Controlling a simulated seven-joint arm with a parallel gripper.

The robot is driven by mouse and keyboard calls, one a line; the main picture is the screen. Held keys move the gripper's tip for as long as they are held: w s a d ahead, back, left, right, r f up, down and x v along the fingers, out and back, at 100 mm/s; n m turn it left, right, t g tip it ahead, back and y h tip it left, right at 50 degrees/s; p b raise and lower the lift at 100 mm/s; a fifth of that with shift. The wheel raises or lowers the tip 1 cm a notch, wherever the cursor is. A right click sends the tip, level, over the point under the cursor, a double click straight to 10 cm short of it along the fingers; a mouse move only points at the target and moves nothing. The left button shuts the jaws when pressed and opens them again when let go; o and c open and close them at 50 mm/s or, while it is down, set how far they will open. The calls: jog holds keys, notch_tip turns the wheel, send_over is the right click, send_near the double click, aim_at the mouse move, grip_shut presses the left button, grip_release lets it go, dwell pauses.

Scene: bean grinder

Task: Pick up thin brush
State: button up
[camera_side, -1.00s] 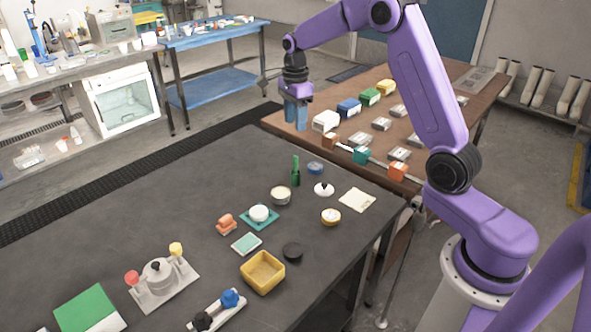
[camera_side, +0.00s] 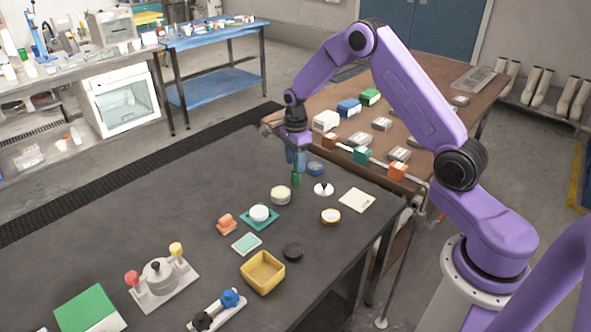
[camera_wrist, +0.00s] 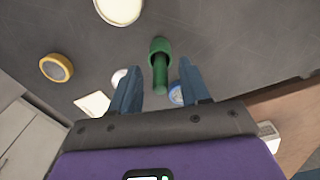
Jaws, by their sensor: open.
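The thin brush looks to be the slim green upright item (camera_side: 296,179) near the far edge of the black table (camera_side: 180,190). In the wrist view the green brush (camera_wrist: 160,66) has a slim shaft and a wider collar, and it shows between and beyond the two blue fingers. My gripper (camera_side: 296,160) is open, pointing down just above the brush and hiding its upper part in the side view. In the wrist view my gripper (camera_wrist: 157,85) has its fingers apart, one on each side of the brush shaft. I cannot see either finger touching it.
A blue round tin (camera_side: 315,168) stands close right of the brush. A round cream-topped container (camera_side: 280,195) and a white lid with dark knob (camera_side: 323,189) are nearby. A brown table (camera_side: 330,100) with several boxes lies behind.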

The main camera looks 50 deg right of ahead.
jog(key=shift+f, duration=0.8)
jog(key=shift+c, duration=0.3)
grip_shut()
notch_tip(320, 180, up, 10)
jog(key=shift+r, duration=0.1)
